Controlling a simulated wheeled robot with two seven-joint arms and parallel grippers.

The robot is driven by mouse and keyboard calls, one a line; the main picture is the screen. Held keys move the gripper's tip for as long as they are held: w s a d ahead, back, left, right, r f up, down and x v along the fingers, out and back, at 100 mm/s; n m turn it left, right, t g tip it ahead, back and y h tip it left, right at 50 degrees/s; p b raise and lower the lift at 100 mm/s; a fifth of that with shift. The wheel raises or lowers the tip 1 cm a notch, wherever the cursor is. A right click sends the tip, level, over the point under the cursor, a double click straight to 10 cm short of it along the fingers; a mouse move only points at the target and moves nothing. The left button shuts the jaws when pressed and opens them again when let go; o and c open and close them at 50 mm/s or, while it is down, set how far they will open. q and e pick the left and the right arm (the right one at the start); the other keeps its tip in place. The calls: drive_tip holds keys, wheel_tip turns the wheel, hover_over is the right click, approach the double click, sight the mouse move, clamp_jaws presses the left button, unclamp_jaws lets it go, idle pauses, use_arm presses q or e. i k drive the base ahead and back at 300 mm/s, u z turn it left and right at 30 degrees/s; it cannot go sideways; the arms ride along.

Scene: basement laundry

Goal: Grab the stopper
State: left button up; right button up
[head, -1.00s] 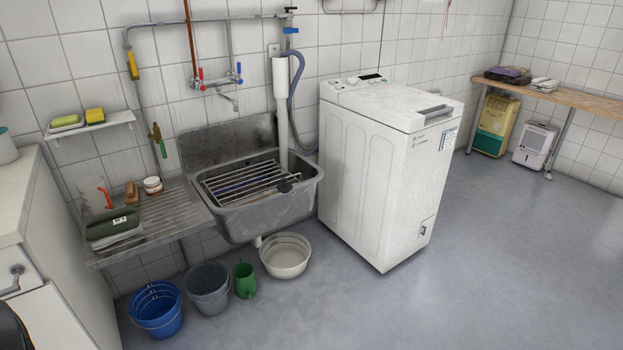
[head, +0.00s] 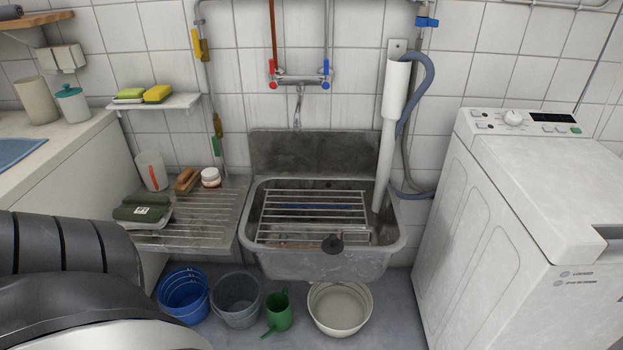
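A small dark round stopper (head: 332,243) sits at the front right of the metal rack (head: 312,210), near the front rim of the grey sink (head: 256,262). I cannot tell whether it rests on the bars or on the rim. Part of one of my arms fills the lower left corner, but no gripper shows in the head view.
A ribbed drainboard (head: 205,222) left of the sink holds a green item, a brush and a jar. A blue bucket (head: 184,296), a grey bucket (head: 237,300), a green watering can (head: 279,313) and a white basin (head: 340,308) stand below. A white washing machine (head: 470,215) stands right.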

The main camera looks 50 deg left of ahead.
sight(332, 245)
drive_tip(key=u, duration=1.05)
drive_tip(key=i, duration=1)
drive_tip(key=u, duration=0.95)
